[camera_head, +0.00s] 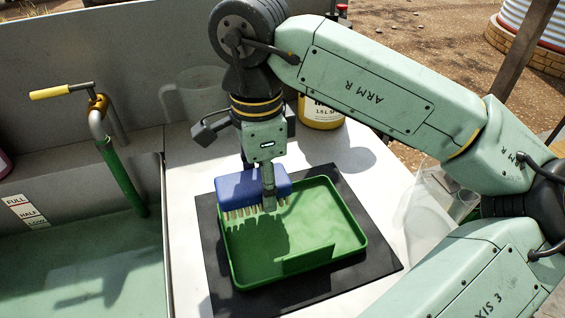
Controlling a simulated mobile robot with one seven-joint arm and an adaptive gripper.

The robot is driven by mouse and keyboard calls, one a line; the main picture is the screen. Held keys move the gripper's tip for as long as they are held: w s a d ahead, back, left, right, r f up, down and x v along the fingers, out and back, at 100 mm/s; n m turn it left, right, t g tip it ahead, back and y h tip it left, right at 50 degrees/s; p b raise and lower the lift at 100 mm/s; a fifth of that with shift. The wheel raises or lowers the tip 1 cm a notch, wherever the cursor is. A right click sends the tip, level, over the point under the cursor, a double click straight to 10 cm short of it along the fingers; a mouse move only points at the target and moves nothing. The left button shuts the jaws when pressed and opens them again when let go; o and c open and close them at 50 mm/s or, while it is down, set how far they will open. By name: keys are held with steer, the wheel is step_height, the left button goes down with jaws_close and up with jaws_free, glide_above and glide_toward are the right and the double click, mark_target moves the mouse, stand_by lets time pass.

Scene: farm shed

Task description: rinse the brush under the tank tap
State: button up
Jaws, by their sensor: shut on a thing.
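A blue brush (246,186) with pale bristles hangs over the back left part of a green tray (238,268). My gripper (268,198) points down and is shut on the brush; its fingers partly cover the brush. I cannot tell whether the bristles touch the tray floor. The tank tap (97,115) is at the left, with a yellow-handled lever (62,91) and a green hose (123,178) leading down. The tank (80,262) below it holds greenish water. I see no stream from the tap.
The tray lies on a dark mat (215,285) on a white counter (185,200). A clear plastic container (428,210) is at the right. The tank's rim (166,235) borders the counter.

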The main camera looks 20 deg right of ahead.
steer(key=w+p, duration=0.2)
steer(key=w, duration=0.3)
steer(key=w+f+p, duration=0.1)
steer(key=w, duration=0.4)
steer(key=w+p, duration=0.2)
steer(key=w, duration=0.3)
steer(key=shift+w+d+f+p, duration=0.25)
steer(key=shift+w+d+p, duration=0.05)
steer(key=shift+d+p, duration=0.1)
steer(key=shift+w+f, duration=0.25)
steer(key=shift+w, duration=0.1)
step_height(320, 180, down, 3)
steer(key=shift+r+p, duration=0.1)
steer(key=shift+p, duration=0.8)
steer(key=shift+d+f+b, duration=0.1)
steer(key=shift+f+b, duration=0.3)
steer(key=shift+f, duration=0.15)
steer(key=o, duration=1.2)
steer(key=shift+r, duration=0.1)
step_height(320, 180, up, 12)
steer(key=b, duration=0.3)
steer(key=shift+r, duration=0.2)
steer(key=shift+c, duration=0.2)
